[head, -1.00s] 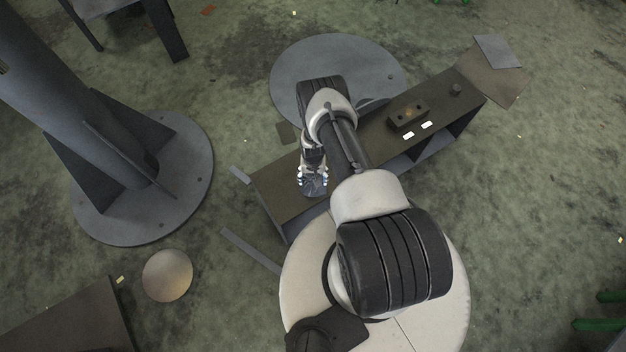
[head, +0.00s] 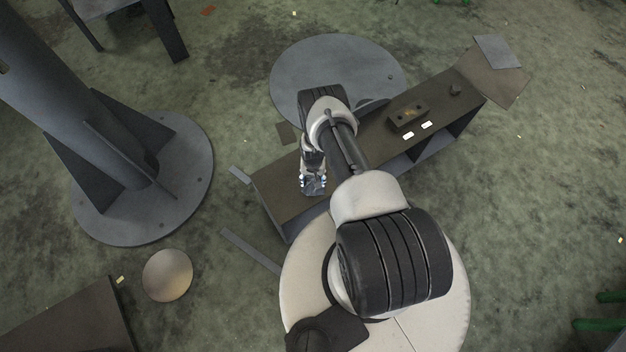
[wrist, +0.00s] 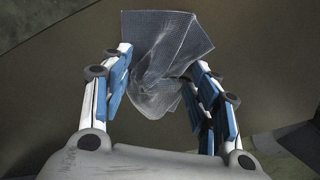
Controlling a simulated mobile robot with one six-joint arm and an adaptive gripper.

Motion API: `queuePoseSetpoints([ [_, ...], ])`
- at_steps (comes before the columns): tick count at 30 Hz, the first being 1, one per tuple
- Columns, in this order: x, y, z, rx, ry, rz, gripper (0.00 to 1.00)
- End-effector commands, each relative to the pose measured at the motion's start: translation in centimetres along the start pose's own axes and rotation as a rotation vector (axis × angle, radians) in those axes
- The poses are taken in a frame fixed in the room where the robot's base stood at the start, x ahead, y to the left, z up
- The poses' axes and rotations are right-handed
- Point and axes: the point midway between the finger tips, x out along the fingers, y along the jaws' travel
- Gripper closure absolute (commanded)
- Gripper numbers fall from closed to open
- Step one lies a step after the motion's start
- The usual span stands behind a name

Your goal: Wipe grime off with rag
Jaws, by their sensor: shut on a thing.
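The rag is a bunched grey-blue mesh cloth (wrist: 168,50), in the upper middle of the wrist view. My gripper (wrist: 160,72) is shut on the rag, with blue-padded fingers on either side and the cloth spreading out beyond the fingertips. In the head view my gripper (head: 313,182) is over the left end of the long brown bench (head: 280,187), with the rag at its tip. I cannot tell whether the rag touches the bench top. A dark block (head: 407,114) on the bench has a small orange-brown patch; I cannot tell whether that is grime.
A small dark piece (head: 455,90) and two white labels (head: 427,125) are at the bench's right half. A round grey plate (head: 300,65) lies behind the bench. A large column on a round base (head: 190,190) stands left. Open floor lies to the right.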

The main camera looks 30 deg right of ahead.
Motion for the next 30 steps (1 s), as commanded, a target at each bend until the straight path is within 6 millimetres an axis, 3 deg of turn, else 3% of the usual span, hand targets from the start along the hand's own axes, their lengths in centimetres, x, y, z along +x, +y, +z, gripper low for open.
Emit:
queuePoseSetpoints([
  [30, 0.46, 0.16, 0.69, 0.000, -0.010, 0.003, 0.85],
])
